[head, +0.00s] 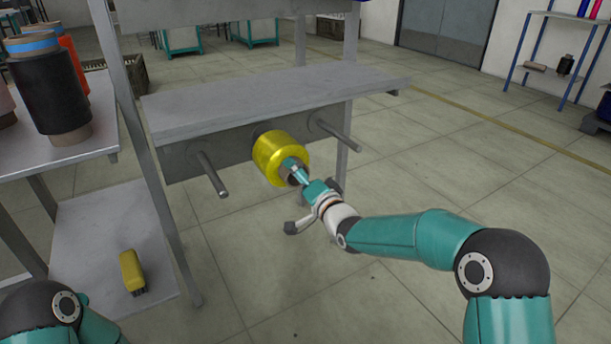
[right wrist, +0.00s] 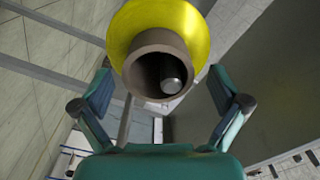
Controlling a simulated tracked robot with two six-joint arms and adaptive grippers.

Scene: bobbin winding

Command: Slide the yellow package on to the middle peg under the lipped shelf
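The yellow package (head: 278,155) sits around the middle peg under the lipped shelf (head: 270,100), lying sideways and close to the back plate. In the right wrist view the package (right wrist: 185,25) shows its brown tube end, and the round end of the middle peg (right wrist: 173,84) is visible inside the bore. My right gripper (head: 297,172) is just in front of the package. Its fingers (right wrist: 162,76) are spread on either side of the tube end, with gaps, and hold nothing. My left arm shows at the lower left, but its gripper is out of view.
Bare pegs stick out to the left (head: 212,175) and right (head: 336,133) of the package. A rack at left carries a black package (head: 50,92) on top and a yellow-cased tool (head: 131,270) on its lower shelf. The floor at right is clear.

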